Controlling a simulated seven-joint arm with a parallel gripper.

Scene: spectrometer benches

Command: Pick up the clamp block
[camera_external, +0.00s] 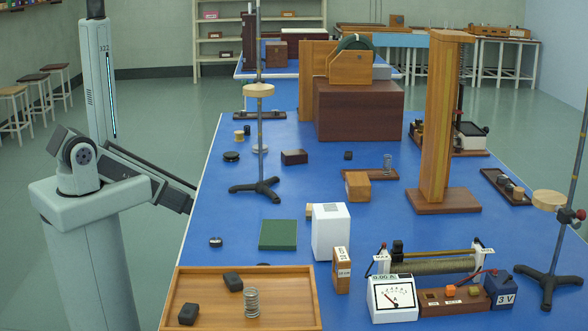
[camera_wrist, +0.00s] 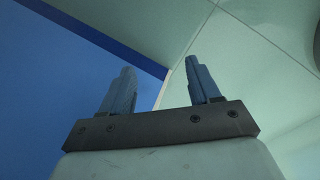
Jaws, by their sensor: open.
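My gripper (camera_wrist: 160,72) is open and empty in the wrist view, its two fingers well apart over the blue bench edge and the pale floor. In the external view my arm reaches the bench's left edge, and the fingers cannot be made out there. No block is labelled as the clamp block, so I cannot tell which one it is. Small candidates are a dark brown block (camera_external: 294,157), a small black block (camera_external: 348,155) and a small dark piece (camera_external: 215,241) near the left edge. All lie on the blue bench, apart from my gripper.
A wooden tray (camera_external: 300,321) at the front holds two black blocks and a spring. A stand (camera_external: 261,189), a green pad (camera_external: 278,234), a white box (camera_external: 331,231) and a tall wooden column (camera_external: 446,120) are obstacles. Blue bench surface (camera_external: 225,200) is clear at left.

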